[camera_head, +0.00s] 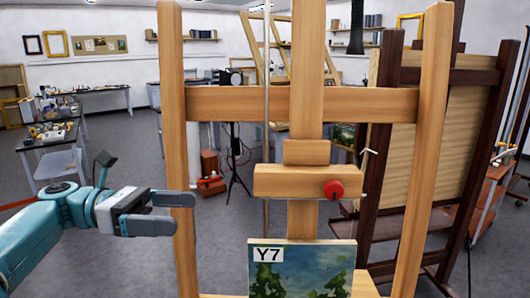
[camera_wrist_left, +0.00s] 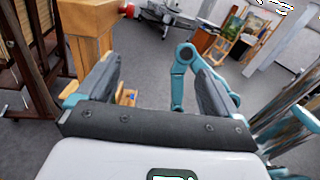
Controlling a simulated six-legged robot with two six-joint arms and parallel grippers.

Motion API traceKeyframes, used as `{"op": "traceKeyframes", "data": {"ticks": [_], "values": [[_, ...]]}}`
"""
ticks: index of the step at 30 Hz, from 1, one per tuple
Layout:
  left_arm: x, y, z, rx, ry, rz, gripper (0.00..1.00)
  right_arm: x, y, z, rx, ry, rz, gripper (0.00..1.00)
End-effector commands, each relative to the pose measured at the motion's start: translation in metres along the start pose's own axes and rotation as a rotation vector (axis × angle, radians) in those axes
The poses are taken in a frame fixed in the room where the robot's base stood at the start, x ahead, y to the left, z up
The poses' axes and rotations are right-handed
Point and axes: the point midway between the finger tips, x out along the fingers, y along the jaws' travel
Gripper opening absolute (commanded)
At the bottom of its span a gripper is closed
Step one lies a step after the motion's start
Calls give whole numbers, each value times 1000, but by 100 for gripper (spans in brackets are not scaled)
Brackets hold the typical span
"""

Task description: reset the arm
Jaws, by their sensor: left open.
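My left gripper (camera_head: 182,212) reaches in from the left in the head view, its two dark fingers apart with nothing between them. It is beside the left post of the wooden easel (camera_head: 178,120), and I cannot tell whether it touches the post. In the left wrist view the gripper (camera_wrist_left: 153,72) also shows open and empty, with a wooden post (camera_wrist_left: 88,40) close to its left finger. A teal arm link of mine (camera_wrist_left: 181,70) shows beyond the fingers. My right gripper is not in view.
The easel carries a painting labelled Y7 (camera_head: 302,271) below a wooden clamp with a red knob (camera_head: 333,190). A dark easel (camera_head: 486,130) stands at right. Cluttered work tables (camera_head: 55,133) stand at far left. Grey floor (camera_head: 130,160) is open between the tables and the easel.

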Motion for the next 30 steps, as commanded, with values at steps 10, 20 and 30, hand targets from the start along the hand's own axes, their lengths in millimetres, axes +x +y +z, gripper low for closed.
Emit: {"op": "traceKeyframes", "data": {"ticks": [10, 20, 30], "values": [[1, 6, -15, -21, -3, -5, 94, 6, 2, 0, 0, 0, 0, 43], [14, 22, -72, -164, -5, -53, 94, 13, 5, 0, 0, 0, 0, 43], [44, 38, -194, -407, 96, -47, 94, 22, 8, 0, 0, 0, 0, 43]]}}
